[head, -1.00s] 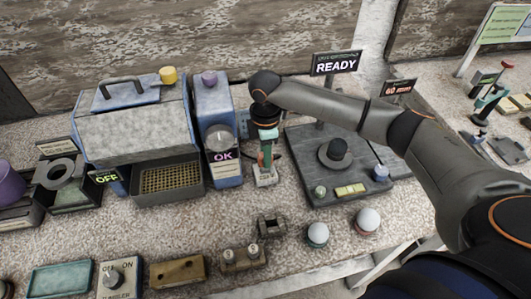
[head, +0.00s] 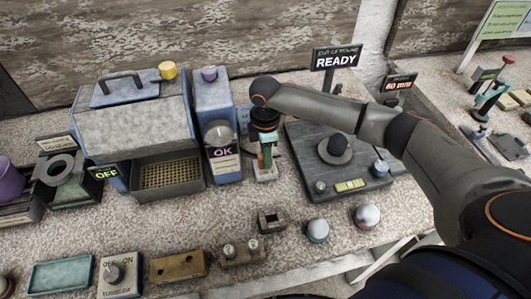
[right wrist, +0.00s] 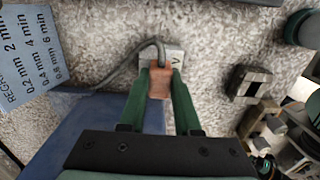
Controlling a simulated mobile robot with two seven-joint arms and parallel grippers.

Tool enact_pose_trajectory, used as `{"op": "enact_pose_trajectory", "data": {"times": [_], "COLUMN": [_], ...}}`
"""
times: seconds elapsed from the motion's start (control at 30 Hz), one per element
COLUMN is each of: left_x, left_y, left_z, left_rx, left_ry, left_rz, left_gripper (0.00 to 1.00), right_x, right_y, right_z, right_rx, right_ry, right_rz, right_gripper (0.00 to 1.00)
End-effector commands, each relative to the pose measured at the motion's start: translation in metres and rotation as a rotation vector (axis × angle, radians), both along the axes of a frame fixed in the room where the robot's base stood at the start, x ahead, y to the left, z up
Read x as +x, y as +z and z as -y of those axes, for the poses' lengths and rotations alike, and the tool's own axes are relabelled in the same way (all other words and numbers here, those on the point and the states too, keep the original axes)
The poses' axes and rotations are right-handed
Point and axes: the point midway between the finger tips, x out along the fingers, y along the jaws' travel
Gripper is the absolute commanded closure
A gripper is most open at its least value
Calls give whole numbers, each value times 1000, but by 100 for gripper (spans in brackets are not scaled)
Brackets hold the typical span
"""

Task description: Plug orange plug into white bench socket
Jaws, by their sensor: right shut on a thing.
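My right gripper (head: 266,160) points down at the bench, right of the blue OK unit. In the right wrist view its two green fingers (right wrist: 163,95) are shut on the orange plug (right wrist: 160,80), which has a grey cable bending off to the left. The white bench socket (right wrist: 176,58) lies just beyond and partly under the plug; its pale base also shows in the head view (head: 265,174) below the fingertips. The plug is over or against the socket; I cannot tell whether its pins are in. My left gripper is not in view.
The blue OK unit (head: 220,165) stands close on the left of the gripper. A dark plate with a round knob (head: 333,150) is on the right. A small metal block (head: 271,220) and two domed buttons (head: 317,230) are in front. Speckled bench is clear between them.

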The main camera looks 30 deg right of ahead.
Motion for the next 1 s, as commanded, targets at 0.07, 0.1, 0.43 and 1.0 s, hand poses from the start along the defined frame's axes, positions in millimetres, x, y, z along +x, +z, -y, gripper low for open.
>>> {"op": "enact_pose_trajectory", "data": {"times": [0.07,0.1,0.43,1.0], "left_x": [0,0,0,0], "left_y": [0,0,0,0], "left_z": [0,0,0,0], "left_rx": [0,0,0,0], "left_ry": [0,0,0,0], "left_rz": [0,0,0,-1], "left_gripper": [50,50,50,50], "right_x": [0,0,0,0], "right_y": [-2,-3,-5,-5], "right_z": [0,0,0,0], "right_rx": [1,1,1,0], "right_ry": [0,0,1,1], "right_rz": [0,0,1,1], "right_gripper": [100,100,43,34]}}
